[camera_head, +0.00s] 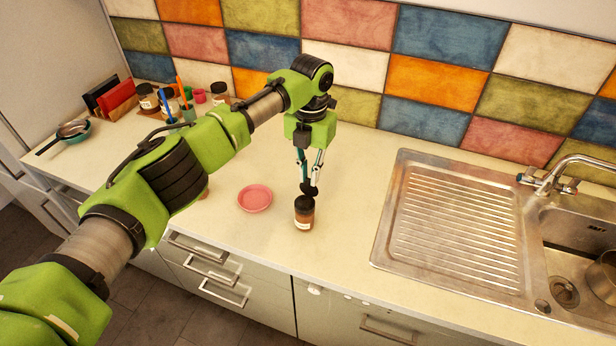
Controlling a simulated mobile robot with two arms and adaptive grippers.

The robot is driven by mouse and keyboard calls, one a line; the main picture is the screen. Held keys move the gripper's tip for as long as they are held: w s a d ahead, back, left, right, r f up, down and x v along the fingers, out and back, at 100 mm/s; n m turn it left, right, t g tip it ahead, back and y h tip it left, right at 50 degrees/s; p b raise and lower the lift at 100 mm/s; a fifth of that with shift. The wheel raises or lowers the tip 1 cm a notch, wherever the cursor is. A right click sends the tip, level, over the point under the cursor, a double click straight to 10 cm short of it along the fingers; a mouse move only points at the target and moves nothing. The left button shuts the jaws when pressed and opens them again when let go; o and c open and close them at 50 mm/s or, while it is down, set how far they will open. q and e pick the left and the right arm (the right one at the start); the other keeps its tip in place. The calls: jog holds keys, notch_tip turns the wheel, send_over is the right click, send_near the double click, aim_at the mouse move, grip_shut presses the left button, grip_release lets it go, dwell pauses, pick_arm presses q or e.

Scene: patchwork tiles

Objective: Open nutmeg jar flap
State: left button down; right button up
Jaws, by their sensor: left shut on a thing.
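A small spice jar (304,217) with brown contents, a pale label and a dark top stands upright on the counter, right of a pink saucer. I take it as the nutmeg jar, but its label is too small to read. My left gripper (309,188) points down at the jar's top and is shut on its dark flap. The fingertips hide part of the lid, so I cannot tell how far the flap is raised. My right gripper is not in view.
The pink saucer (255,198) lies just left of the jar. Several jars, cups and utensils stand at the back left. A steel sink (459,220) with a tap (547,176) is at the right. The counter between jar and sink is clear.

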pick_arm(q)
jog(key=shift+f, duration=0.2)
dwell(0.5)
jog(key=c, duration=2)
grip_release()
jog(key=shift+c, duration=0.2)
jog(key=shift+w, duration=0.15)
notch_tip(320, 180, up, 12)
jog(key=shift+w+d, duration=0.2)
jog(key=shift+w, duration=0.2)
